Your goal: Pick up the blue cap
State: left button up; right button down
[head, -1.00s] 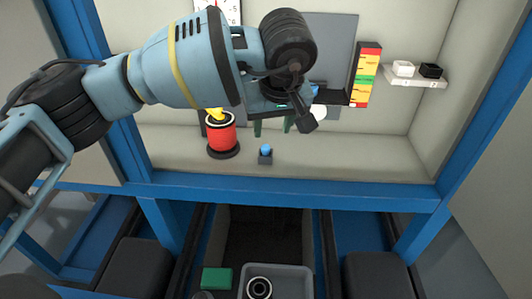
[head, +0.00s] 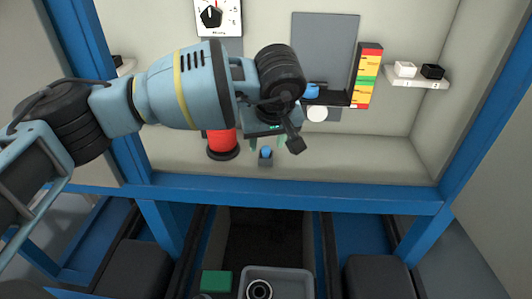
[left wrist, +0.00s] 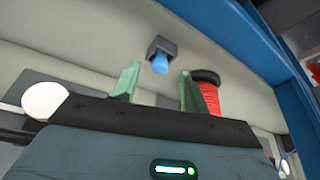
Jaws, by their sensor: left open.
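The blue cap (head: 266,152) sits on a small dark grey holder (head: 265,160) on the cabinet floor, near its front edge. It also shows in the left wrist view (left wrist: 160,65), beyond and between the fingertips. My left gripper (head: 267,144) is open, its two green fingers pointing down just above and behind the cap in the head view. In the left wrist view the left gripper (left wrist: 161,80) has nothing between its fingers. My right gripper is not in view.
A red spool (head: 222,144) stands close left of the holder. At the back are a dial (head: 212,17), a coloured scale (head: 367,75) and a shelf (head: 417,78) with a white and a black block. A grey tray (head: 290,279) and green block (head: 216,281) lie below. Cabinet floor right of the holder is clear.

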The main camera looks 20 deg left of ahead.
pick_arm(q)
jog(key=shift+x, duration=0.95)
grip_shut()
jog(key=shift+r, duration=0.5)
jog(key=v, duration=0.2)
jog(key=shift+r, duration=0.45)
jog(key=s+d+r, duration=0.1)
jog(key=s+d, duration=0.2)
jog(key=s, duration=1.2)
jog(key=shift+d+r+p, duration=0.15)
jog(key=shift+d+p, duration=0.25)
jog(key=shift+p, duration=0.05)
